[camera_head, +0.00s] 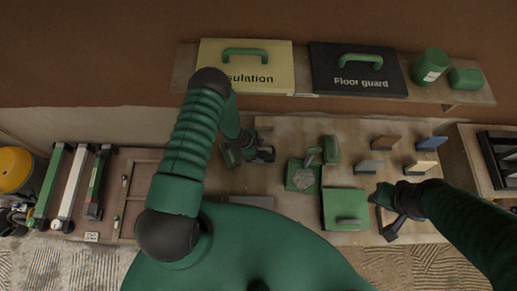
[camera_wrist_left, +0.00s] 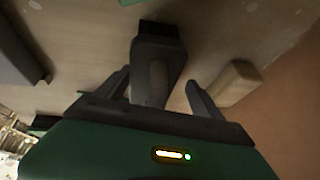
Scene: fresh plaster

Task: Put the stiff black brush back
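The stiff black brush (camera_wrist_left: 157,65) shows in the left wrist view, with a dark grey handle and a black bristle end pointing away from me. My left gripper (camera_wrist_left: 158,92) is open, with one finger on each side of the handle and a gap to both. In the head view my left gripper (camera_head: 255,152) is over the back left of the wooden worktop (camera_head: 290,127); the brush is not clear there.
A beige block (camera_wrist_left: 236,82) lies right of the brush. A green float (camera_head: 345,210) and several small coloured blocks (camera_head: 385,142) lie on the worktop. A shelf with an insulation box (camera_head: 270,58) and a floor guard box (camera_head: 330,70) is behind. A yellow bucket (camera_head: 14,168) is far left.

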